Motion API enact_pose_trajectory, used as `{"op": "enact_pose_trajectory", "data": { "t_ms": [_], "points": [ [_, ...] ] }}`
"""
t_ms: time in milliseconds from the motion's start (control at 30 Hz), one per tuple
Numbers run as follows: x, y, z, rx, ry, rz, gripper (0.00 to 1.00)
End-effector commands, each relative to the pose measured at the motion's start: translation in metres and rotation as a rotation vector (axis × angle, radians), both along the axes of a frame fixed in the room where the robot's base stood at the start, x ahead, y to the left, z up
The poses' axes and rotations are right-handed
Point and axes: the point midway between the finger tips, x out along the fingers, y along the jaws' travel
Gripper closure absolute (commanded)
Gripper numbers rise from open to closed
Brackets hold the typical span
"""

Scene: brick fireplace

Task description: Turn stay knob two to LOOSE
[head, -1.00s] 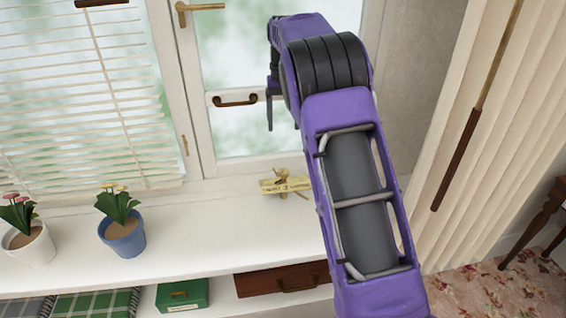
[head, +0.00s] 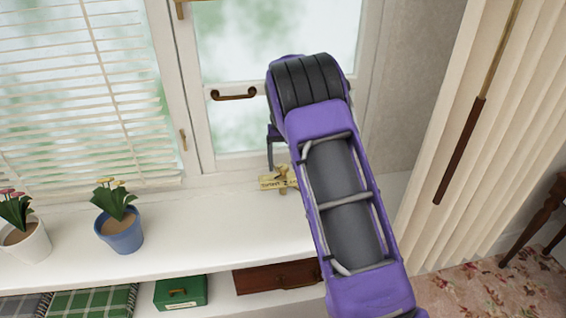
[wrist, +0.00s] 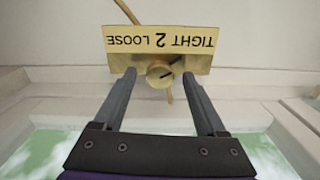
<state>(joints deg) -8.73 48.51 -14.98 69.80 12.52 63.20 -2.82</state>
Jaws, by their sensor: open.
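Stay knob two (wrist: 158,73) is a small round brass knob with a dark mark on its face, on a brass plate (wrist: 121,42). The plate is upside down in the wrist view, with LOOSE at the left, 2 in the middle and TIGHT at the right. My gripper (wrist: 159,76) is open, its fingertips on either side of the knob with gaps, not visibly touching it. In the head view the plate (head: 268,183) lies at the foot of the window, partly hidden by my arm, and one finger shows just above it.
The window frame (head: 206,130) with a brown handle (head: 234,95) rises behind. A blue flowerpot (head: 122,233) and a white one (head: 28,247) stand left on the white sill (head: 205,230). A pleated curtain (head: 470,130) hangs at the right.

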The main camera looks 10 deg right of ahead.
Motion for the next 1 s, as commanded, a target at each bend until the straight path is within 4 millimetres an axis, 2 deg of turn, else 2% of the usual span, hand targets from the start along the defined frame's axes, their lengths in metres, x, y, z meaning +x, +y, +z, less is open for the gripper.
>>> {"op": "enact_pose_trajectory", "data": {
  "t_ms": [167,500,600,1000],
  "points": [
    [0.0,0.0001,0.0001,0.0,0.0,0.0,0.26],
    [0.0001,0.0002,0.0005,0.0,0.0,0.0,0.86],
    [0.0001,0.0002,0.0006,0.0,0.0,0.0,1.0],
    [0.0002,0.0003,0.0014,0.002,-0.001,0.058,1.0]
  ]
}}
